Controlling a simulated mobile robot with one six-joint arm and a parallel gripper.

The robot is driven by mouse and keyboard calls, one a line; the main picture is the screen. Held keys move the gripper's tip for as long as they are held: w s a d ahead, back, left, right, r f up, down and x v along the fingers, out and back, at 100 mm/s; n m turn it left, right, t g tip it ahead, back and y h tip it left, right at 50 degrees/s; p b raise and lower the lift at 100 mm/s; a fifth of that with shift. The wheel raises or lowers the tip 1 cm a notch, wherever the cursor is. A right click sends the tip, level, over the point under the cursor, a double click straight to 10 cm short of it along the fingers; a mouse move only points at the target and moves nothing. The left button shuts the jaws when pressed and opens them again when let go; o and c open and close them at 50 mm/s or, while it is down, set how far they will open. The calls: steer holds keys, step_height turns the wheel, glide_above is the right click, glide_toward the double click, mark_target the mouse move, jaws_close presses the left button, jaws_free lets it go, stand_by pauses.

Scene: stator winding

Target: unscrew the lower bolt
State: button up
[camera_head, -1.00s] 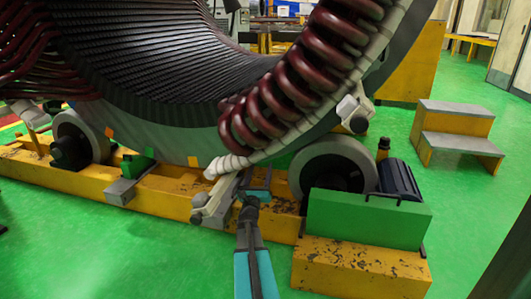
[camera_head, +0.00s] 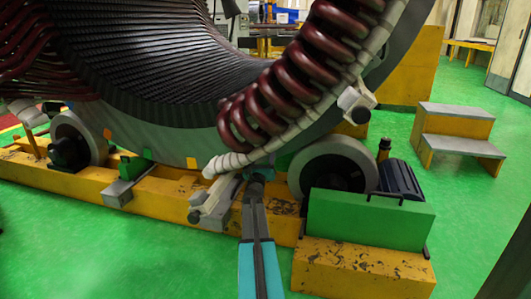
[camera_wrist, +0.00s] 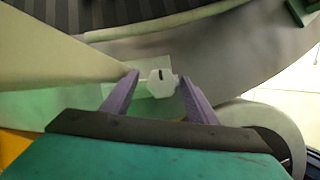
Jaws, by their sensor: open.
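The bolt (camera_wrist: 161,83) shows in the wrist view as a pale hexagonal head with a dark slot-like mark. It lies between the two purple fingers of my gripper (camera_wrist: 160,78), which are open; I cannot tell whether they touch it. In the head view my gripper (camera_head: 256,176) reaches up beneath the lower edge of the stator ring (camera_head: 330,128), and the bolt is hidden there. A pale bracket (camera_head: 215,203) stands just left of my gripper, below the white-wrapped end of the winding.
A grey roller (camera_head: 325,163) and a green block (camera_head: 368,222) stand close to the right of my arm. The yellow base beam (camera_head: 160,207) runs to the left. Yellow steps (camera_head: 455,130) stand farther right on open green floor.

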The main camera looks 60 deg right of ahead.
stand_by(0.3)
steer(key=c, duration=1.1)
steer(key=shift+o, duration=0.2)
steer(key=shift+w+d, duration=0.25)
steer(key=shift+d, duration=0.25)
steer(key=shift+s+a, duration=0.15)
steer(key=shift+a, duration=0.3)
steer(key=shift+a+n, duration=0.1)
steer(key=shift+n, duration=0.4)
